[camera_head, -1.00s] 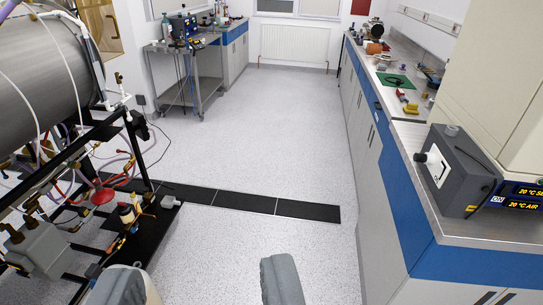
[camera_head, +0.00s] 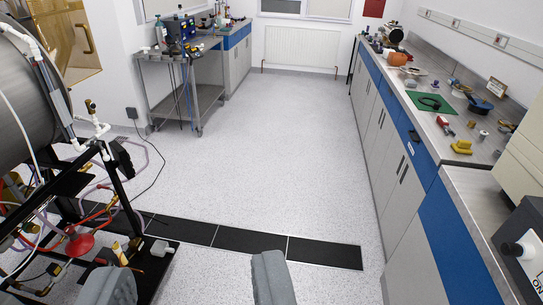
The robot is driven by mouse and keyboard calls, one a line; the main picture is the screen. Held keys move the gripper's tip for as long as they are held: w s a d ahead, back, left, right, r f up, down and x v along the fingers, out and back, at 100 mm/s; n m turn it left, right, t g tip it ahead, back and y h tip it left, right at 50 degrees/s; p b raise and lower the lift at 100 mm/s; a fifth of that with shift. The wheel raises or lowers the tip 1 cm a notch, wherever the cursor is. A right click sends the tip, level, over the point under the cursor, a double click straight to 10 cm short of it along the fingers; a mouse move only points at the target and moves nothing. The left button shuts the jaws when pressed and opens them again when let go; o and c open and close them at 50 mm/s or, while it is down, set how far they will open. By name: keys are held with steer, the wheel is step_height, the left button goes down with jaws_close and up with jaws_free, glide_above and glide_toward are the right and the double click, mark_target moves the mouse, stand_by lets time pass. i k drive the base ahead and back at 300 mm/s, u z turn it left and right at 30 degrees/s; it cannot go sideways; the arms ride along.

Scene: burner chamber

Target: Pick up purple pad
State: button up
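I cannot make out a purple pad for certain in this view. My gripper (camera_head: 190,280) shows at the bottom edge as two grey fingers standing wide apart. Only floor and a dark strip show between and beyond them, so it is open and empty. Small items lie on the long right bench (camera_head: 455,160), among them a green mat (camera_head: 418,101) with a dark ring on it, a yellow piece (camera_head: 461,147) and an orange object (camera_head: 398,58). They are far from my gripper and too small to tell fully.
A rig with a metal cylinder (camera_head: 28,95) and hoses stands on the left. A metal trolley (camera_head: 208,98) is at the back left, a radiator (camera_head: 294,45) at the back wall. The middle floor is clear.

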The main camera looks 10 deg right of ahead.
mark_target(434, 86)
steer(key=z, duration=0.05)
steer(key=i, duration=2.6)
steer(key=z, duration=0.2)
steer(key=i, duration=2.55)
steer(key=z, duration=0.55)
steer(key=i, duration=1.3)
steer(key=z, duration=1.15)
steer(key=i, duration=1)
steer(key=z, duration=1.25)
steer(key=i, duration=1.1)
steer(key=z, duration=0.45)
